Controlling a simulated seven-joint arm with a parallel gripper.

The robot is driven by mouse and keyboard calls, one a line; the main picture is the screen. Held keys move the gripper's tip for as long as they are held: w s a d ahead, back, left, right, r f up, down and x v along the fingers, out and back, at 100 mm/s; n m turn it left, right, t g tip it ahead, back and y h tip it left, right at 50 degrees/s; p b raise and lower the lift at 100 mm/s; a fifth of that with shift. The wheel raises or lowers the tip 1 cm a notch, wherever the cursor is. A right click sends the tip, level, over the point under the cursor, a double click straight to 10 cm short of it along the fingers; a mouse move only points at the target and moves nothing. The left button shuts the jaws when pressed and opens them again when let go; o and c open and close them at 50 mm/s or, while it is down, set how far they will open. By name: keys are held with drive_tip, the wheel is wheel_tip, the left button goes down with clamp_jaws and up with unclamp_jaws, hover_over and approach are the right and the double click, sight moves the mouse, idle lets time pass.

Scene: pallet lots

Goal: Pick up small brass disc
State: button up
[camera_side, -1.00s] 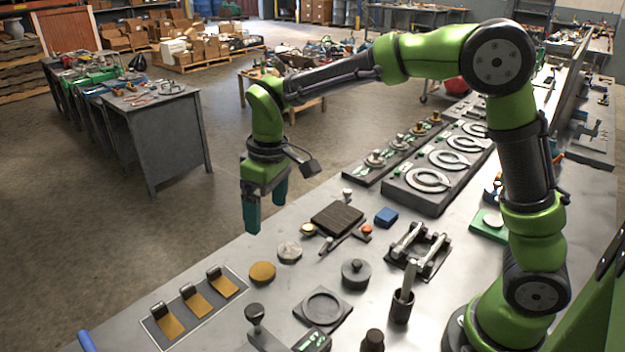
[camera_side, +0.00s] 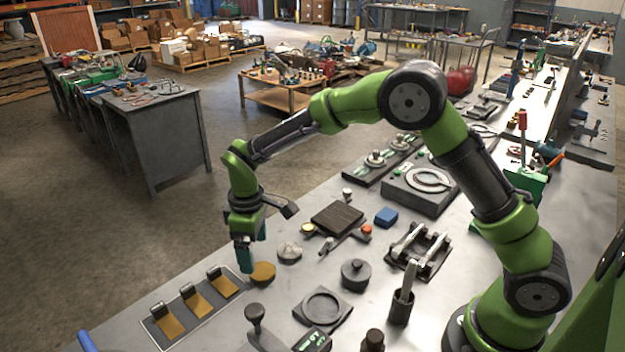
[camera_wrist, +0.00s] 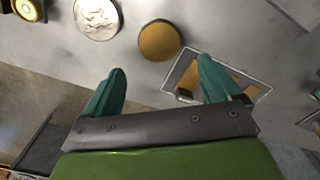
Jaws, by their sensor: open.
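The brass disc (camera_side: 264,275) lies flat on the grey metal table, beside a paler silver disc (camera_side: 289,253). In the wrist view the brass disc (camera_wrist: 159,41) shows whole, just beyond the gap between the green fingers. My gripper (camera_side: 252,260) points down just left of the brass disc and partly overlaps its edge in the side view. In the wrist view my gripper (camera_wrist: 161,68) is open, with nothing between its fingers. Whether the fingertips touch the table or the disc cannot be told.
A framed plate with several brass-coloured tabs (camera_side: 196,302) lies front left of the disc. A dark ribbed block (camera_side: 337,219) with coloured knobs around it stands behind. A dark round weight (camera_side: 355,274) and a square plate with a ring (camera_side: 323,307) are to the right.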

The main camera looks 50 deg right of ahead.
sight(261, 270)
drive_tip(key=f, duration=0.3)
drive_tip(key=s+f, duration=0.1)
drive_tip(key=shift+s+d+f, duration=0.1)
drive_tip(key=shift+d+f, duration=0.2)
drive_tip(key=shift+f, duration=0.45)
drive_tip(key=c, duration=1.4)
drive_tip(key=shift+r, duration=0.1)
